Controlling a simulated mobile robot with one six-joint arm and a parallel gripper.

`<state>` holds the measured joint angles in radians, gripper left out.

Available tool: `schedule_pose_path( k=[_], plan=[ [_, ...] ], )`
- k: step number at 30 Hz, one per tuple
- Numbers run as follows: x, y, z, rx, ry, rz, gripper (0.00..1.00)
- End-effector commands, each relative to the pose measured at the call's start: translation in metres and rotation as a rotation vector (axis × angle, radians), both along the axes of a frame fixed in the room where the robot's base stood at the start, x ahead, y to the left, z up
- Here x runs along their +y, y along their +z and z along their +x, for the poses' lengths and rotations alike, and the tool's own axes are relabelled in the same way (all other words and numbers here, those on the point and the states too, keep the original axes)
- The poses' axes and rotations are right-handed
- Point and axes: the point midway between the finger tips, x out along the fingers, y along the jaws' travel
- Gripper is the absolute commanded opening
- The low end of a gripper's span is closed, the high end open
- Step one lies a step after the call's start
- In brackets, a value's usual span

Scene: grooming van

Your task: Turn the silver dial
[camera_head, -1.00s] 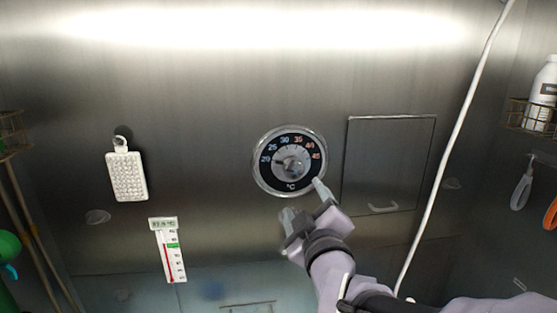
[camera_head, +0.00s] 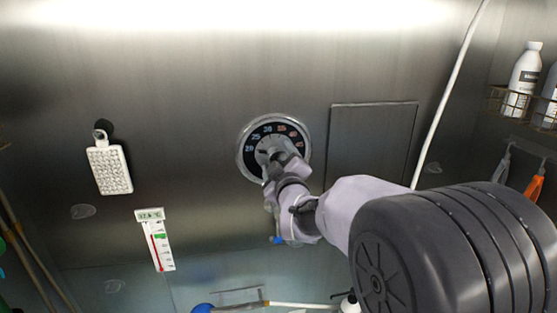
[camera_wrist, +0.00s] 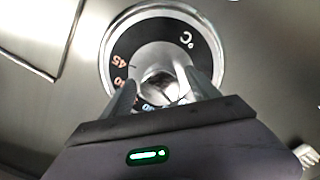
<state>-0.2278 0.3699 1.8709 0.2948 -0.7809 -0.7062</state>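The round dial (camera_head: 262,131) is set in the steel wall, with a silver rim, a black ring of temperature numbers and a silver centre. My gripper (camera_head: 276,157) is in front of it in the head view and hides its knob and lower right part. In the wrist view, the dial (camera_wrist: 128,50) shows its °C mark and part of its numbers. A shiny silver knob (camera_wrist: 159,86) sits at its centre. My gripper (camera_wrist: 161,80) has one finger on each side of the knob, with gaps showing, so it looks open around it. Contact cannot be told.
A flat steel panel (camera_head: 371,150) lies right of the dial. A white hose (camera_head: 447,90) hangs further right, near a wire basket (camera_head: 506,101) with bottles. A white bumpy pad (camera_head: 110,170) and a thermometer strip (camera_head: 159,246) are on the wall at left.

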Motion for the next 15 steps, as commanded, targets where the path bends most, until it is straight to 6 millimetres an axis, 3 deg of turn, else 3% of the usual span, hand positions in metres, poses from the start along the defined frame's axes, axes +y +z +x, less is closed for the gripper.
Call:
schedule_pose_path(
  k=[1, 9, 15],
  plan=[
    [0.0001, 0.0001, -0.0001, 0.0, 0.0, 0.0, 0.6],
    [0.0001, 0.0001, -0.0003, 0.0, 0.0, 0.0, 0.08],
    [0.0002, -0.001, -0.0004, 0.002, 0.001, 0.015, 0.08]
  ],
)
